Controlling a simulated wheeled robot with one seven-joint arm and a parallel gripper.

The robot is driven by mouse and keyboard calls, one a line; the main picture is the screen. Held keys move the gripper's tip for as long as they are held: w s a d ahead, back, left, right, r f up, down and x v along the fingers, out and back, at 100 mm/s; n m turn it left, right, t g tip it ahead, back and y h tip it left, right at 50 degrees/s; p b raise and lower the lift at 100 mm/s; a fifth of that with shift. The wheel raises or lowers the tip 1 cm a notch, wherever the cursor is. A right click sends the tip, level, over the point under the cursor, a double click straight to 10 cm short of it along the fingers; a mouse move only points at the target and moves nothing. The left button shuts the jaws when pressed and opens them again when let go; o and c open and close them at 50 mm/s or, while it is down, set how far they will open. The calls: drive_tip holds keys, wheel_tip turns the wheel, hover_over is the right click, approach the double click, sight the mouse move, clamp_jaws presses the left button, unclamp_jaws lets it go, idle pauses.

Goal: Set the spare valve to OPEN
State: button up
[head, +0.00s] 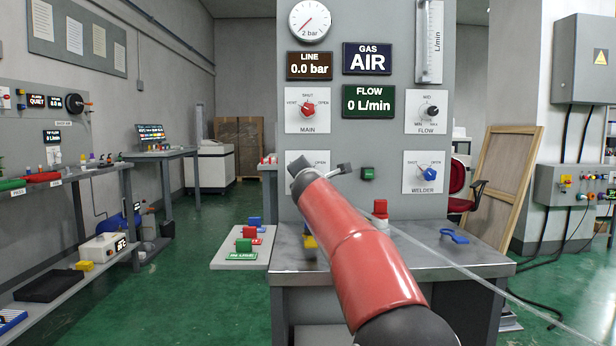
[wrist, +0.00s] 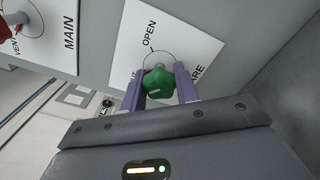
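The spare valve's white plate (head: 293,157) is on the grey panel in the head view, with "OPEN" visible at its upper right; my red arm hides its knob. In the wrist view the green knob (wrist: 158,84) stands in front of the plate (wrist: 187,40). "OPEN" and the end of "SPARE" can be read; the knob's pointer direction is not clear. My gripper (wrist: 160,84) has its two purple fingers on either side of the knob, very close to it. I cannot tell whether both fingers press on it.
The red MAIN knob (head: 308,109) is just above, the FLOW knob (head: 431,111) and blue WELDER knob (head: 429,173) to the right.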

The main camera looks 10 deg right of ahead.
drive_tip(key=shift+c, duration=1.1)
drive_tip(key=shift+m, duration=0.3)
drive_tip(key=m+b, duration=0.1)
drive_tip(key=m, duration=0.2)
drive_tip(key=shift+f+m, duration=0.1)
drive_tip(key=shift+m, duration=0.2)
drive_tip(key=m+b, duration=0.1)
drive_tip(key=m, duration=0.3)
drive_tip(key=shift+m, duration=0.3)
drive_tip(key=m+b, duration=0.1)
drive_tip(key=m, duration=0.3)
drive_tip(key=m+b, duration=0.1)
drive_tip(key=m, duration=0.4)
